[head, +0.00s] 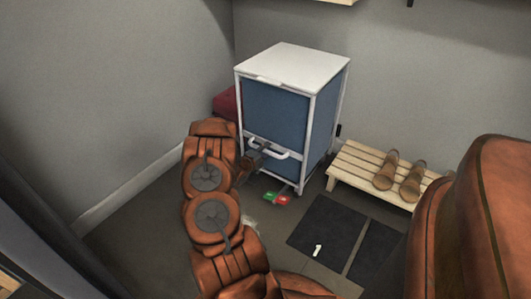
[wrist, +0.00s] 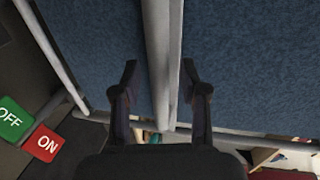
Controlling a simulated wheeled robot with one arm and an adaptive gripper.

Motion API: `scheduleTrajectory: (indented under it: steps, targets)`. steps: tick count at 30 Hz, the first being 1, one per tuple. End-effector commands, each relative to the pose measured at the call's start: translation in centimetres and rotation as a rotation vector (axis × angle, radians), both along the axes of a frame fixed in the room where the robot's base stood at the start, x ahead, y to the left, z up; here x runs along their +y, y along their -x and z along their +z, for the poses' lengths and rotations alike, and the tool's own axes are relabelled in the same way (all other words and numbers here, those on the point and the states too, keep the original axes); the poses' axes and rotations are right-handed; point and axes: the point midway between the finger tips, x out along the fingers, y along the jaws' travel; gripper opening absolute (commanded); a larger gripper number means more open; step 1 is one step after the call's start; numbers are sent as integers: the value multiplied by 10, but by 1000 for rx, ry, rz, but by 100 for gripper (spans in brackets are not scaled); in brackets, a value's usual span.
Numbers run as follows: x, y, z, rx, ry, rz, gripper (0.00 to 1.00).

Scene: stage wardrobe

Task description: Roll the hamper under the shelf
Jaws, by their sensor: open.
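The hamper (head: 275,108) has a white frame, blue fabric sides and a white lid, and stands upright near the back corner. A white handle (head: 283,154) sticks out from its front. My gripper (head: 254,158) is at the left part of this handle. In the wrist view, my open gripper (wrist: 159,72) has one finger on each side of a white bar (wrist: 162,55), with gaps between bar and fingers. Blue fabric (wrist: 240,65) fills the view behind. A pale wooden edge (head: 310,2) at the top of the head view may be the shelf; most of it is out of frame.
A green and red OFF/ON pedal (head: 277,198) is at the hamper's foot. A slatted bench (head: 352,170) with brown boots (head: 386,171) stands to the right. Dark mats (head: 327,226), one marked 1, lie in front. A red object (head: 225,102) is behind the hamper's left side.

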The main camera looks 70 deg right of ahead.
Motion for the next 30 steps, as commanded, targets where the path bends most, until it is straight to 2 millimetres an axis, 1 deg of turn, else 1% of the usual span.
scheduleTrajectory:
  steps: [8,20,30]
  targets:
    - [-1,0,0,1,-1,0,42]
    - [-1,0,0,2,-1,0,1]
    - [0,0,0,2,-1,0,0]
